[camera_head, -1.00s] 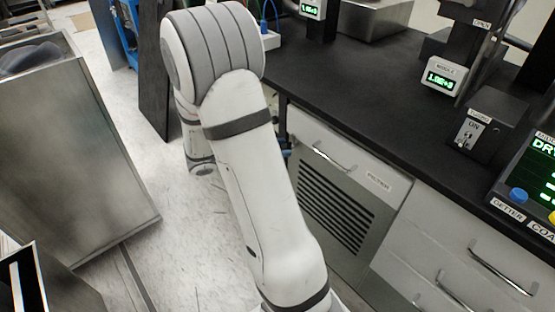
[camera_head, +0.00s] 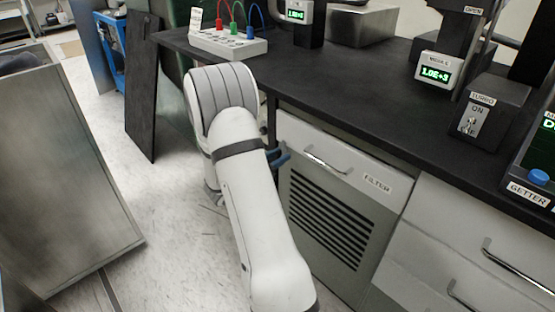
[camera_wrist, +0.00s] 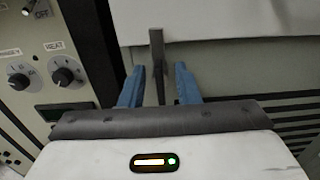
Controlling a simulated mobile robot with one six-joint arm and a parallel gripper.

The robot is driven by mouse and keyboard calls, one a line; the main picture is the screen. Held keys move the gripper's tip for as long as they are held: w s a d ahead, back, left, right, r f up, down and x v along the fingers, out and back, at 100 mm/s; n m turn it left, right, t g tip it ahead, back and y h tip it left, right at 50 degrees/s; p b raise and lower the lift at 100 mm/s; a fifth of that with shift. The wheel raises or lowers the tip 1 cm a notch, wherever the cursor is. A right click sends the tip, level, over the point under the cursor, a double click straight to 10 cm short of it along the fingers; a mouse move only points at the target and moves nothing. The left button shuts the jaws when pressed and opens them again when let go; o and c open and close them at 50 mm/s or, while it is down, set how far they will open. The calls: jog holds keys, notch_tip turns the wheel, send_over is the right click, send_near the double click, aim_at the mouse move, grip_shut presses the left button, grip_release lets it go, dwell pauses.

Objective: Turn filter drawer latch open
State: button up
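The filter drawer (camera_head: 330,151) is a pale front with a "FILTER" label and a bar handle, under the dark counter. My gripper (camera_head: 280,156) is at the drawer's left edge, its blue fingers partly hidden by my arm. In the wrist view, my gripper (camera_wrist: 160,86) is open, with one blue finger on each side of a thin grey upright bar, which looks like the latch (camera_wrist: 157,55). Gaps show between the bar and both fingers. The bar stands upright in that picture in front of the drawer front (camera_wrist: 230,20). I cannot make out the latch in the head view.
A louvred vent panel (camera_head: 330,222) lies below the drawer. A panel with heat knobs (camera_wrist: 62,76) is left of my gripper in the wrist view. The black counter edge (camera_head: 350,130) overhangs the drawer. A leaning metal panel (camera_head: 60,170) stands left, with open floor between.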

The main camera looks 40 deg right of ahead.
jog(key=shift+d, duration=0.15)
jog(key=shift+c, duration=0.4)
grip_shut()
